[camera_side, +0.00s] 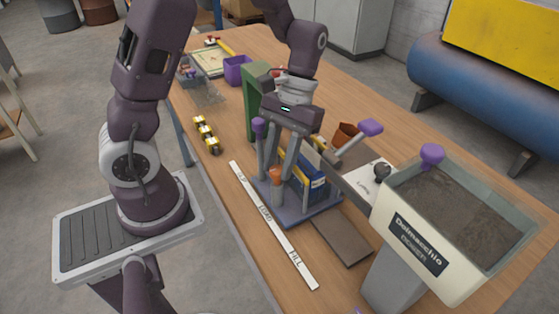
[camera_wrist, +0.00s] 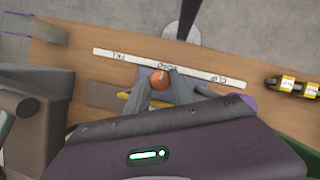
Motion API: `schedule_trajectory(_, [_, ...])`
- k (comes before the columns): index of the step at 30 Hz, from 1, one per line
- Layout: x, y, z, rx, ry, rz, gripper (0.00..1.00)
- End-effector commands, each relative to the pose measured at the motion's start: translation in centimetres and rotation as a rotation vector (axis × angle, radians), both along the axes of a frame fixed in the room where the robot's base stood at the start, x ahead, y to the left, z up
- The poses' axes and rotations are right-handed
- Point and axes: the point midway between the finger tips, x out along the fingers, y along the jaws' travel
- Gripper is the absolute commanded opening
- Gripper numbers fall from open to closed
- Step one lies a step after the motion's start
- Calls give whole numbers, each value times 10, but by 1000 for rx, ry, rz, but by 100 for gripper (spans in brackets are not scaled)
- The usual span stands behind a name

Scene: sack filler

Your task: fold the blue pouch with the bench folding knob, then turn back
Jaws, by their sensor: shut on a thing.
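The blue pouch (camera_side: 318,188), with yellow along its upper edge, stands in a fixture on a blue-grey base plate (camera_side: 305,218). An orange knob (camera_side: 277,175) is at the near side of the fixture, in front of the pouch. My gripper (camera_side: 281,166) points down there, its fingers closed around the orange knob. In the wrist view the knob (camera_wrist: 160,79) sits between the fingertips (camera_wrist: 161,88). My fingers and the fixture hide part of the pouch, so how far it is folded is unclear.
Purple-topped levers (camera_side: 258,126) (camera_side: 370,128) flank the fixture. A soil-filled hopper (camera_side: 432,258) stands at right, a green stand (camera_side: 256,100) behind my gripper. A white labelled strip (camera_side: 270,222) runs along the bench's near edge. Yellow-black clips (camera_side: 206,134) lie at left.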

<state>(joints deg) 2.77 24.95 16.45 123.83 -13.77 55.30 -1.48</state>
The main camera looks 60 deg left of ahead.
Motion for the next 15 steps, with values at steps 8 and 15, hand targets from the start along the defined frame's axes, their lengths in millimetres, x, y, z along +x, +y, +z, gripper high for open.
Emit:
schedule_trajectory(8, [0, 1, 1, 0, -2, 86, 0])
schedule_trajectory(15, [0, 0, 1, -1, -3, 103, 0])
